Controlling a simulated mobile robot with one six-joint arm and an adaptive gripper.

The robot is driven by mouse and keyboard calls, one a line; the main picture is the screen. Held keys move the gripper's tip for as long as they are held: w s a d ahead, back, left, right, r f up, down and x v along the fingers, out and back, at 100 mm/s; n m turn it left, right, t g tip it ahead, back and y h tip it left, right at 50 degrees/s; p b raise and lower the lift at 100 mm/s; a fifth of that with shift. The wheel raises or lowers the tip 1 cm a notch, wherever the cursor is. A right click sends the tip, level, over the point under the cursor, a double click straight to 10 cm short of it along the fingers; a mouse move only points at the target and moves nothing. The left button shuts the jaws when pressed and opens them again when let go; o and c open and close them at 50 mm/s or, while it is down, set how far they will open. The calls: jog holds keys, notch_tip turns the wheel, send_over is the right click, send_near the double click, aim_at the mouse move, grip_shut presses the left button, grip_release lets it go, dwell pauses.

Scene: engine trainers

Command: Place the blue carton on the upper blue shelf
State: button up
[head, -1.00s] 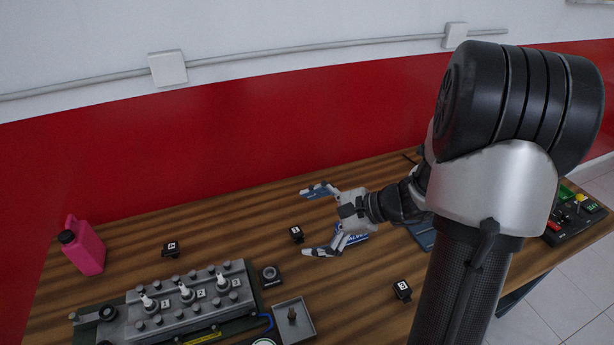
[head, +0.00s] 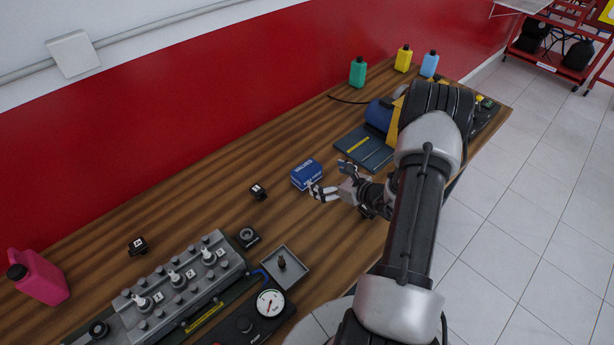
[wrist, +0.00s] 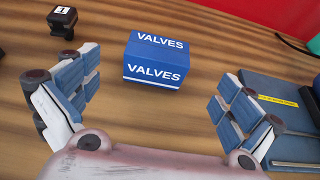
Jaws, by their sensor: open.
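The blue carton (head: 307,174), lettered VALVES, sits on the wooden bench in the head view. In the wrist view the blue carton (wrist: 155,60) stands ahead of my gripper, between the lines of the two fingers. My gripper (head: 333,178) is low over the bench, just right of the carton in the head view. Its fingers are spread open and empty in the wrist view (wrist: 155,105), with the carton beyond the fingertips. No upper blue shelf shows in these frames.
A dark blue flat base (head: 362,148) with a yellow label lies right of the carton. A small black numbered block (head: 258,192) stands left of it. The engine block (head: 180,280), metal tray (head: 286,265) and pink jug (head: 38,278) are farther left. Bottles (head: 358,72) stand at the back.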

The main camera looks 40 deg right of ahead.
aim_at(309, 170)
jog(key=b+x, duration=0.1)
jog(key=x, duration=0.9)
jog(key=shift+s+a+b, duration=0.1)
jog(key=shift+a+b, duration=0.05)
jog(key=shift+b, duration=0.2)
jog(key=shift+c, duration=0.5)
jog(key=c, duration=1.4)
jog(key=shift+r, duration=0.1)
jog(key=shift+r, duration=0.1)
notch_tip(309, 170, up, 20)
jog(key=p, duration=0.4)
jog(key=s+a+f+n+g+y+b, duration=0.1)
jog(key=s+a+n+y, duration=0.2)
jog(key=a, duration=0.6)
jog(key=s+a+f+n+g+y+b, duration=0.2)
jog(key=s+a+n+y, duration=0.1)
jog(key=a, duration=0.6)
jog(key=s+a+f+n+g+y+b, duration=0.1)
jog(key=s+a+f+n+g+y, duration=0.1)
jog(key=a, duration=0.8)
jog(key=shift+s+f+n+y, duration=0.1)
jog(key=shift+s+n+y, duration=0.55)
jog(key=shift+s, duration=0.65)
